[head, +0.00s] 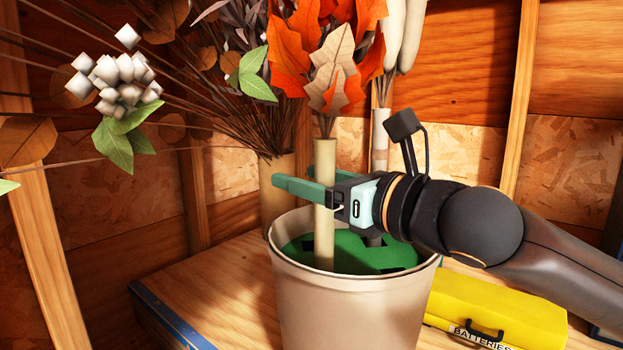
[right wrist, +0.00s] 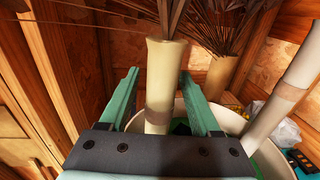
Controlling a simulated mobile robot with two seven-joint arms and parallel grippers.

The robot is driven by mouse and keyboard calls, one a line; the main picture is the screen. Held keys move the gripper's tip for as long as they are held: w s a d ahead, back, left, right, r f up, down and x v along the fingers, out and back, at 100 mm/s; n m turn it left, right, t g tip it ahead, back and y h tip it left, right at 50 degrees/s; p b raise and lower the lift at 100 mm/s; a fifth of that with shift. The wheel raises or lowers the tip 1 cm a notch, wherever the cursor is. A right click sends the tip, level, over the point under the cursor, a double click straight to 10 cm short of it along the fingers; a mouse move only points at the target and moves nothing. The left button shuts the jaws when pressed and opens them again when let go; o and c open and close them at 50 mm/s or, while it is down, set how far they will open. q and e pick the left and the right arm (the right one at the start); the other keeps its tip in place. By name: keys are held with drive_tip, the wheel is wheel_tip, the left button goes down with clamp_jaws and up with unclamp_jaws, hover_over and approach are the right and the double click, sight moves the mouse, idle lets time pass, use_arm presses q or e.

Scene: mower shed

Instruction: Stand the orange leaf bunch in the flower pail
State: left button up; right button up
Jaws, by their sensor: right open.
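The orange leaf bunch (head: 335,55) stands upright in the flower pail (head: 350,310), its tan stem rising from the green insert (head: 400,258). Where the stem's foot meets the insert I cannot see exactly. My right gripper (head: 305,188) is open at the stem, just above the pail's rim. In the right wrist view the stem (right wrist: 160,85) stands between the two open green fingers (right wrist: 158,100), with a gap visible at each side. My left gripper is not in view.
A pale-stemmed bunch (head: 380,130) also stands in the pail, behind. A dried-twig bunch in a tan holder (head: 278,185) is behind at the left. White flowers (head: 118,82) reach in from the left. A yellow battery case (head: 495,305) lies right of the pail. Wooden walls close in behind.

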drive_tip(key=v, duration=1.2)
drive_tip(key=shift+s, duration=0.25)
drive_tip(key=shift+d, duration=0.15)
